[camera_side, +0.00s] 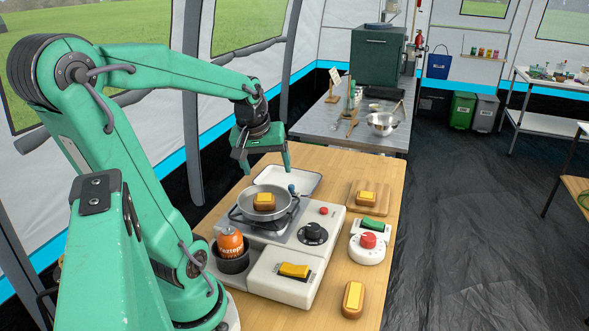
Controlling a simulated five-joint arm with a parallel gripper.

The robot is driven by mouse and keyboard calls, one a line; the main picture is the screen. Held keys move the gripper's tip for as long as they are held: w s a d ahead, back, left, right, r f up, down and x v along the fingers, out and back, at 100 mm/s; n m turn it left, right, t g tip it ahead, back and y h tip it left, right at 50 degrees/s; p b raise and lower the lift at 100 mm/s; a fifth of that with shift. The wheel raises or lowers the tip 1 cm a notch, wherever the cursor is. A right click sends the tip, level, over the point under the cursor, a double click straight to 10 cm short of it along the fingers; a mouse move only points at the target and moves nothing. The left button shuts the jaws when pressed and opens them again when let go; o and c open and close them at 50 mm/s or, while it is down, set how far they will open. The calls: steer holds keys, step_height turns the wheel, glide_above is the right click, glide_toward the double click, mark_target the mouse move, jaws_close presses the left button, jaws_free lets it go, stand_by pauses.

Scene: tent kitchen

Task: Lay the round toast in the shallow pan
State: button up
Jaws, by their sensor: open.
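The shallow pan (284,211) sits on the burner of a small camp stove (330,226). A brown toast-like piece with a yellow top (264,201) lies inside the pan. A similar piece (366,198) lies on a wooden board, and another (352,299) lies on the table at the front right. I cannot tell for sure which one is the round toast. My gripper (266,168) is above and behind the pan, pointing down, with its fingers apart and nothing between them. It appears clear of the piece in the pan.
A white tray (311,181) lies behind the pan. A white dial with a red knob (368,248) and a green block (373,225) are at right. Bare wood (335,160) shows at the back.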

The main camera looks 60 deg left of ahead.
steer(key=d+r+m+t+h, duration=0.2)
steer(key=d+m, duration=1)
steer(key=d, duration=0.6)
steer(key=shift+s+d+r+t, duration=0.2)
steer(key=shift+s+r+t, duration=0.1)
steer(key=shift+r, duration=0.2)
